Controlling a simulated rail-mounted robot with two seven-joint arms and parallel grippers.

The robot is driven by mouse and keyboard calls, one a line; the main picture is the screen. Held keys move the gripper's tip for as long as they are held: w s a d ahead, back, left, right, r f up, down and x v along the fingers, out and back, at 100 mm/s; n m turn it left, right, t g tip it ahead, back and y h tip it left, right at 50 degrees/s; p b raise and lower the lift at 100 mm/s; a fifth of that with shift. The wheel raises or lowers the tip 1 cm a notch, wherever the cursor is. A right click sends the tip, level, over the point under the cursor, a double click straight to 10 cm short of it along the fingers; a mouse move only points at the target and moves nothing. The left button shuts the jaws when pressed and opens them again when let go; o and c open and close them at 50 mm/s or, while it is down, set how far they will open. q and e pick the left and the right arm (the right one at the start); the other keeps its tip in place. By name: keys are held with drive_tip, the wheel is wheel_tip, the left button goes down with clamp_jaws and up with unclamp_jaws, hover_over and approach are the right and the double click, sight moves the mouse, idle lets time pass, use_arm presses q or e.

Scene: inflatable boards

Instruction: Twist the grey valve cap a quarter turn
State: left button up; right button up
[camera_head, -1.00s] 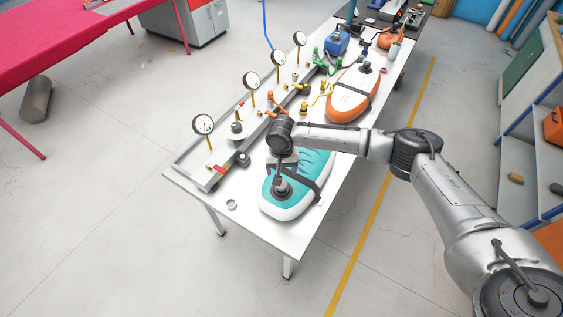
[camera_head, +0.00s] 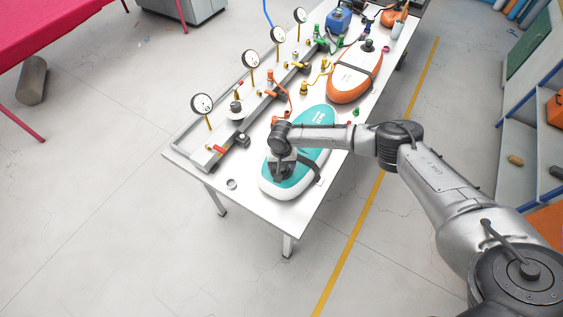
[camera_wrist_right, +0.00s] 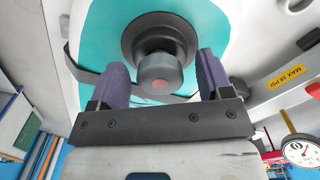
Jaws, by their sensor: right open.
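The grey valve cap (camera_wrist_right: 160,75) sits in a dark round valve on the teal and white inflatable board (camera_head: 318,122), at the near end of the table. My right gripper (camera_head: 281,174) is over that end of the board and hides the valve in the head view. In the right wrist view its two purple-grey fingers stand apart, one on each side of the cap, with gaps showing between. It is open, not gripping the cap. I cannot tell how far down the fingers reach beside it. My left gripper is not in view.
A metal rail with several gauges (camera_head: 202,104) and coloured valves runs along the table's left side. An orange and white board (camera_head: 347,84) lies farther back. A small grey ring (camera_head: 231,184) lies near the front left. A dark strap (camera_head: 311,173) crosses the teal board.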

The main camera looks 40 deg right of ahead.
drive_tip(key=c, duration=1)
